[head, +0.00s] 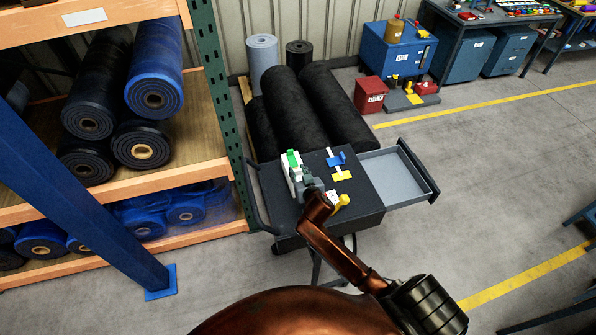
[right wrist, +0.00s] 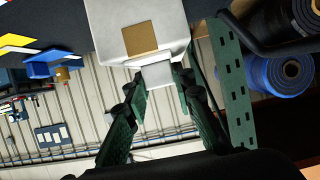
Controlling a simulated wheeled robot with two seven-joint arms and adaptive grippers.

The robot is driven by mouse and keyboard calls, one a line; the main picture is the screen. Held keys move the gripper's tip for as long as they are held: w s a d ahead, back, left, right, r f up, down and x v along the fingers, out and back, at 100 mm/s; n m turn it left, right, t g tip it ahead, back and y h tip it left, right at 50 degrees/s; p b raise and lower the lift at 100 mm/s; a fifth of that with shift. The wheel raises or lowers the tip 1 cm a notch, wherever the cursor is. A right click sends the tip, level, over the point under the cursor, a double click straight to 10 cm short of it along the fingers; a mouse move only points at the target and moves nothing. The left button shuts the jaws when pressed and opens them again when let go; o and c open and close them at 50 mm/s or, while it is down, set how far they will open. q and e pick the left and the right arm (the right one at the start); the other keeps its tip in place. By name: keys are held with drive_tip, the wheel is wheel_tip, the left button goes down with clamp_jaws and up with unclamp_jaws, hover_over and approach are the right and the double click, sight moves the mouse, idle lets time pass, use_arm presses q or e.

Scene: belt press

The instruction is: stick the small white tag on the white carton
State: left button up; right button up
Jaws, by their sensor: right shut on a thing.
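The white carton (head: 287,172) stands on the dark top of a cart, with something green on it in the head view. In the right wrist view the carton (right wrist: 165,14) fills the top middle and bears a tan patch (right wrist: 141,38). My right gripper (head: 305,184) is beside the carton. In the right wrist view its green fingers (right wrist: 160,88) are shut on the small white tag (right wrist: 157,75). The tag is close in front of the carton's edge; I cannot tell if they touch. My left gripper is not in view.
The cart (head: 352,212) also holds blue (head: 336,159) and yellow (head: 341,175) pieces. Its grey drawer (head: 395,175) is pulled out to the right. Black rolls (head: 335,105) lie behind it, and a roll rack (head: 140,175) stands at left.

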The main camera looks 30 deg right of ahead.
drive_tip(key=shift+s+f, duration=0.1)
drive_tip(key=shift+f, duration=0.15)
drive_tip(key=o, duration=0.5)
drive_tip(key=shift+c, duration=0.2)
drive_tip(key=o, duration=0.4)
drive_tip(key=shift+r, duration=0.2)
drive_tip(key=v, duration=1.1)
drive_tip(key=shift+s, duration=0.4)
drive_tip(key=shift+s+a+r, duration=0.1)
drive_tip(key=shift+r, duration=0.1)
